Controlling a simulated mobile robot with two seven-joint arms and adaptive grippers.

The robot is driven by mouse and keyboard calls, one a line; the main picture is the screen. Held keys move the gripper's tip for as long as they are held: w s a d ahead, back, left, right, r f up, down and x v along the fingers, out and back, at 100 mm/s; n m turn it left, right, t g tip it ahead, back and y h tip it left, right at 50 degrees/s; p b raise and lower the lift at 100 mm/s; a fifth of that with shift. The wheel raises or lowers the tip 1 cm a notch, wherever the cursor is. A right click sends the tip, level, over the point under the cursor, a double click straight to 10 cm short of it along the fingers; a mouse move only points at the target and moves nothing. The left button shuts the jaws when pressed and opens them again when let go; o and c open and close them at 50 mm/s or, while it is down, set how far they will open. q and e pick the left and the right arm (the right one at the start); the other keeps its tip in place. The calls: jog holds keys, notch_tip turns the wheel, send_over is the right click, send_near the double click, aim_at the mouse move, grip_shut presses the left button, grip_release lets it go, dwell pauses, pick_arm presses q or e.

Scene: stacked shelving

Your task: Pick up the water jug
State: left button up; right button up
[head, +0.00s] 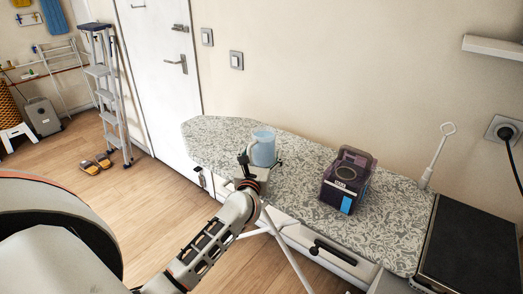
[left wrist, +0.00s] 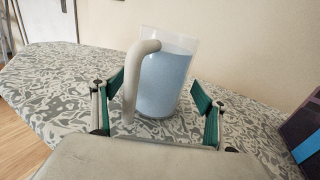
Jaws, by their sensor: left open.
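The water jug (head: 263,148) is a clear, bluish jug standing upright on the patterned ironing board. In the left wrist view the jug (left wrist: 165,82) shows a thick pale handle (left wrist: 133,80) on its left, facing me. My left gripper (head: 261,165) is open at the jug. In the left wrist view, its green-padded fingers (left wrist: 159,106) are spread to the left and right of the jug, with gaps showing on both sides. The handle's lower end reaches down between the fingers, near the left one. The right gripper is not in view.
The ironing board (head: 300,158) stands against the wall. A dark purple box-shaped thing (head: 347,180) stands on it, right of the jug. A black panel (head: 470,245) is at the board's right end. A stepladder (head: 107,88) and slippers (head: 97,164) are at the left. Floor in front is open.

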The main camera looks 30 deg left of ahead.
pick_arm(q)
jog(key=shift+x, duration=0.95)
jog(key=c, duration=1.7)
jog(key=shift+r, duration=0.1)
jog(key=shift+r, duration=0.25)
